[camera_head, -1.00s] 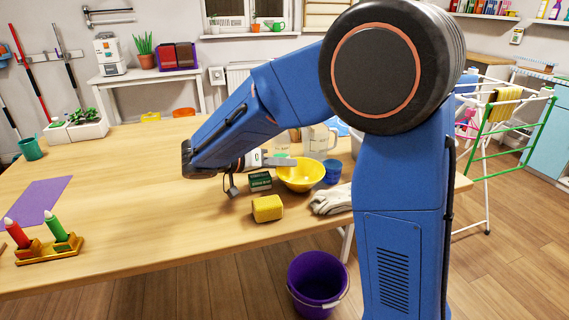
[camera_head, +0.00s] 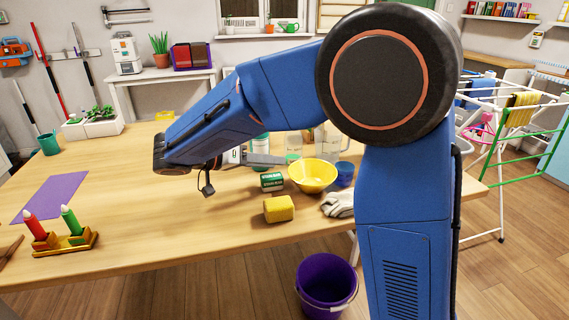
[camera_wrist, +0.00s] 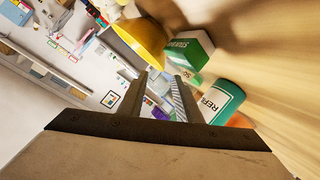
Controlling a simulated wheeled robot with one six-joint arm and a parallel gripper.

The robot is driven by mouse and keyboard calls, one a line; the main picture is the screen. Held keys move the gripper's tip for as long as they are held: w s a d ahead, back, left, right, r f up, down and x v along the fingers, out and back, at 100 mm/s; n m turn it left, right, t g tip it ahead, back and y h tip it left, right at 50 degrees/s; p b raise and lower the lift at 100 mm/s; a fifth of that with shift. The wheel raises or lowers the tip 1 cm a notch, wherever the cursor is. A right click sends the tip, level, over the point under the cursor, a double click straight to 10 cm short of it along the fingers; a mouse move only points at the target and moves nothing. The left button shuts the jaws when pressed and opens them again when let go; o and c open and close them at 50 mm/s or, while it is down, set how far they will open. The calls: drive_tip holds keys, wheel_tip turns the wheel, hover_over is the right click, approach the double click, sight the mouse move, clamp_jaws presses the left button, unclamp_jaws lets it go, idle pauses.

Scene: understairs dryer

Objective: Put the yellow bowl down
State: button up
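The yellow bowl (camera_head: 313,178) sits upright on the wooden table, right of my gripper, and looks empty.
A green and white box (camera_head: 272,182) and a yellow sponge (camera_head: 279,208) lie in front of the gripper and bowl. A blue cup (camera_head: 345,174) stands right of the bowl, with white gloves (camera_head: 338,204) nearby. A teal-labelled bottle (camera_wrist: 220,102) is close to the right finger.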

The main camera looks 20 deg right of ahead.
drive_tip(key=shift+o, duration=0.2)
drive_tip(key=v, duration=0.2)
drive_tip(key=shift+s+a+r, duration=0.1)
drive_tip(key=shift+a, duration=0.25)
approach(291, 166)
drive_tip(key=x, duration=1)
drive_tip(key=shift+w, duration=0.2)
clamp_jaws()
